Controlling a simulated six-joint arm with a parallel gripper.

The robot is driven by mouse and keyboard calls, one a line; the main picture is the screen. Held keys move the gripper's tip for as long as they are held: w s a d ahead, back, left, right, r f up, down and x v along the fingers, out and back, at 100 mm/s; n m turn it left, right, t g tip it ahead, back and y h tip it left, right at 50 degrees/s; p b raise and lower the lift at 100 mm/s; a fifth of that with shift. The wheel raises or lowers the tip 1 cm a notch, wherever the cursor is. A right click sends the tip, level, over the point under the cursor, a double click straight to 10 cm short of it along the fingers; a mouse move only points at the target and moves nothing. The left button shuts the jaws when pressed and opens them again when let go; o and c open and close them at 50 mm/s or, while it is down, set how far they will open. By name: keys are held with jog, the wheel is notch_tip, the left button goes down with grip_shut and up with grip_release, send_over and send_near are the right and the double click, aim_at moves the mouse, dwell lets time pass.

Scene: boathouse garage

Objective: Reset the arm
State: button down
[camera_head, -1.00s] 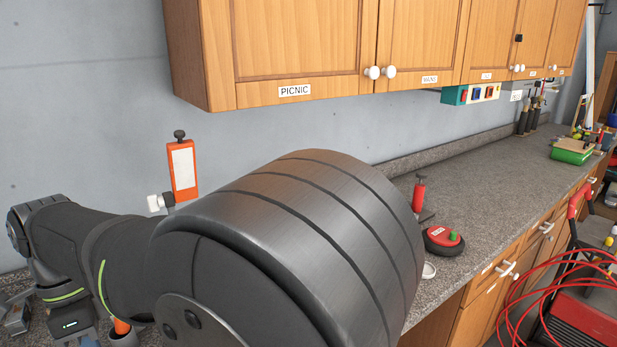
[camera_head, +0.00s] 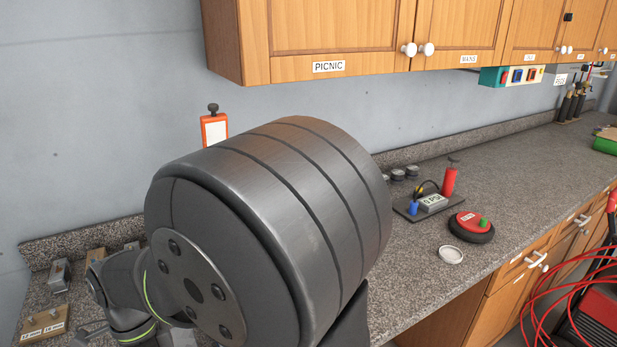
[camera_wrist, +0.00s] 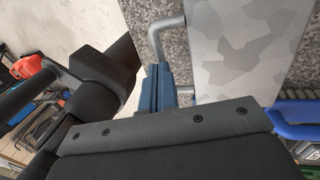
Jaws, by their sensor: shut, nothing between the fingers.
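My arm (camera_head: 285,190) fills the middle of the head view, with a large dark grey joint close to the camera. My gripper is not visible in the head view. In the wrist view, my gripper (camera_wrist: 158,68) shows as two blue-grey fingers close together beyond a dark plate with screws. It is shut and empty. A grey patterned panel (camera_wrist: 245,45) and a bent metal bar (camera_wrist: 160,35) lie beyond and beside the fingers.
The speckled counter (camera_head: 500,180) runs along the wall under wooden cabinets (camera_head: 320,40). Right of my arm are a dark board with a red cylinder (camera_head: 449,182), a red-topped round device (camera_head: 474,225) and a small round lid (camera_head: 451,254). Red hose (camera_head: 545,300) hangs at lower right.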

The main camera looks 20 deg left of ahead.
jog(key=shift+r, duration=0.2)
jog(key=shift+v, duration=7.1)
jog(key=s+d+f+n+t+y, duration=0.6)
jog(key=s+d+f+n, duration=0.5)
jog(key=n, duration=0.7)
jog(key=shift+s+d+f, duration=0.15)
jog(key=shift+s+d, duration=0.1)
jog(key=shift+d, duration=0.3)
jog(key=shift+s+d, duration=0.1)
jog(key=shift+s, duration=0.05)
